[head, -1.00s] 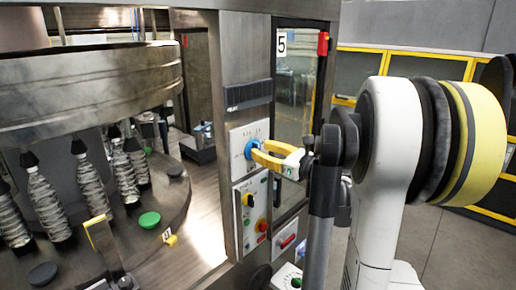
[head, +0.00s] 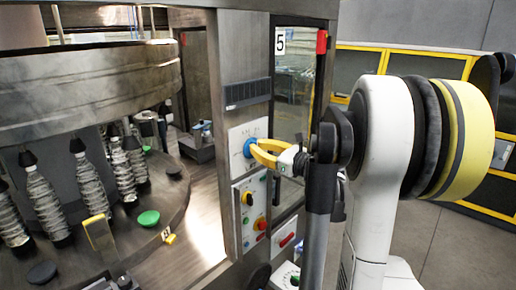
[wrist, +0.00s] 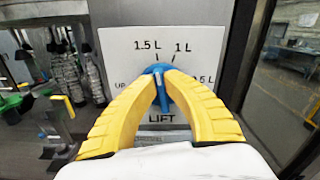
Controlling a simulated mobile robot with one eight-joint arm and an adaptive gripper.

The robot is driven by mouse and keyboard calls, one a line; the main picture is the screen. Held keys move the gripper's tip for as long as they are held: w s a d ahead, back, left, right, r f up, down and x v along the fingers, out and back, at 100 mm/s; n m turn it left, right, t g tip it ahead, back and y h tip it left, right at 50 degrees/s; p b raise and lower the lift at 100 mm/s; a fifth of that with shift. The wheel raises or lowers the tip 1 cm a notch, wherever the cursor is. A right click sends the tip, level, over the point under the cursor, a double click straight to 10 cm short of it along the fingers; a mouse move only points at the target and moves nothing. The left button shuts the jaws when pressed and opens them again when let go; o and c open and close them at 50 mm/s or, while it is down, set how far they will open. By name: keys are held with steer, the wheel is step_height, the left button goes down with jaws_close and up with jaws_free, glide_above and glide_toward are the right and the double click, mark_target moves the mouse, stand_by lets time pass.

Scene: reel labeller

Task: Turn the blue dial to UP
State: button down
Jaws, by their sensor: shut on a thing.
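The blue dial (wrist: 157,69) is on a white panel (wrist: 118,45) marked 1.5 L, 1 L, a partly hidden 0.5 L, UP at the left and LIFT below. My gripper (wrist: 162,84) has its yellow fingers shut on the dial's raised grip, one on each side. The grip stands nearly upright in the wrist view, its top near the 1.5 L mark. In the head view the dial (head: 248,147) shows at the fingertips of my gripper (head: 254,150). The fingers cover part of the dial's lower sides.
Below the dial is another panel with a yellow-and-red switch (head: 248,199) and buttons. A glass door (head: 292,110) stands right of it. At the left is a round table (head: 185,200) with several wrapped bottles and a green cap (head: 148,218).

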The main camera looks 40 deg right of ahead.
steer(key=shift+a+f+n+b, duration=0.25)
steer(key=shift+n+b, duration=0.6)
steer(key=shift+n, duration=1.75)
steer(key=shift+a+f+n+b, duration=0.2)
steer(key=shift+n+b, duration=0.6)
steer(key=shift+n, duration=1.8)
steer(key=shift+a+f+n+b, duration=0.25)
steer(key=shift+n+b, duration=0.6)
steer(key=shift+n, duration=1.75)
steer(key=shift+d, duration=0.1)
steer(key=c, duration=1.5)
jaws_free()
steer(key=shift+s, duration=0.1)
